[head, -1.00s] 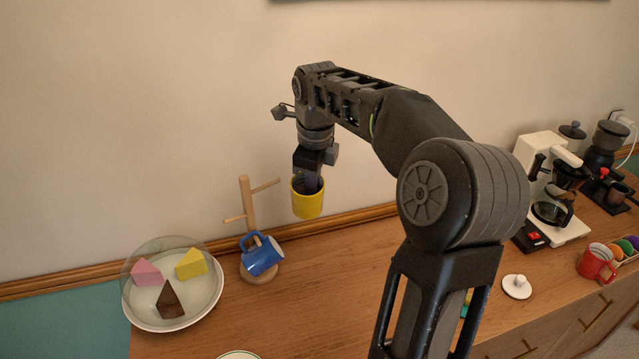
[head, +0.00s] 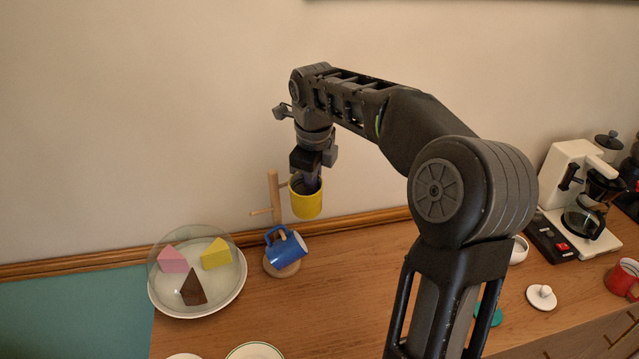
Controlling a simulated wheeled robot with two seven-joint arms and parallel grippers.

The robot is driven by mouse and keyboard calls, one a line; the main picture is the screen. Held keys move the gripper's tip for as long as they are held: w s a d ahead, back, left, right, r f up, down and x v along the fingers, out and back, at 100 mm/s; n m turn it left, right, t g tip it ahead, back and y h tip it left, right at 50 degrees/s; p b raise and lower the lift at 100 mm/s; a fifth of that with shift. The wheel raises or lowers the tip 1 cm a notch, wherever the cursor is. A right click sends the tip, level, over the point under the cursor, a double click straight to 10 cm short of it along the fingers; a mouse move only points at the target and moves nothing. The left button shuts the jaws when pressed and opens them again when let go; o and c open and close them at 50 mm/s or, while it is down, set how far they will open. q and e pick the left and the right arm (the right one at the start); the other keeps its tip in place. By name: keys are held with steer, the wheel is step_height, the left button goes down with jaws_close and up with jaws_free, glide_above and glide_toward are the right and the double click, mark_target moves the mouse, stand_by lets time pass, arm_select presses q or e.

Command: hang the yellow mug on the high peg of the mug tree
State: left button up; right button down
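The yellow mug (head: 307,202) hangs upright in the air from my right gripper (head: 308,178), whose fingers reach down to its rim. The gripper looks shut on the mug's wall; the fingertips are partly hidden inside it. The wooden mug tree (head: 274,190) stands just left of and behind the mug. One peg (head: 261,212) points left; the high peg on the right side is hidden behind the mug and gripper. A blue mug (head: 286,248) hangs tilted low on the tree. My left gripper is not in view.
A plate with cake slices under a clear dome (head: 197,270) stands left of the tree. A coffee maker (head: 580,195), a white lid (head: 541,297) and a red mug (head: 623,279) are at the right. The wooden top (head: 350,285) right of the tree is clear.

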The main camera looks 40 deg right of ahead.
mark_target(300, 188)
steer(key=shift+w+a+f+b, duration=0.25)
steer(key=shift+a+f, duration=0.05)
steer(key=shift+a, duration=0.2)
steer(key=shift+w+a+f+b, duration=0.2)
steer(key=shift+a+f, duration=0.1)
steer(key=shift+a, duration=0.15)
steer(key=shift+w+a+f, duration=0.2)
steer(key=shift+w+a, duration=0.2)
steer(key=shift+w, duration=0.1)
steer(key=shift+s+d, duration=0.1)
steer(key=shift+d, duration=0.15)
steer(key=shift+r, duration=0.1)
steer(key=shift+d, duration=0.15)
steer(key=c, duration=2.1)
jaws_free()
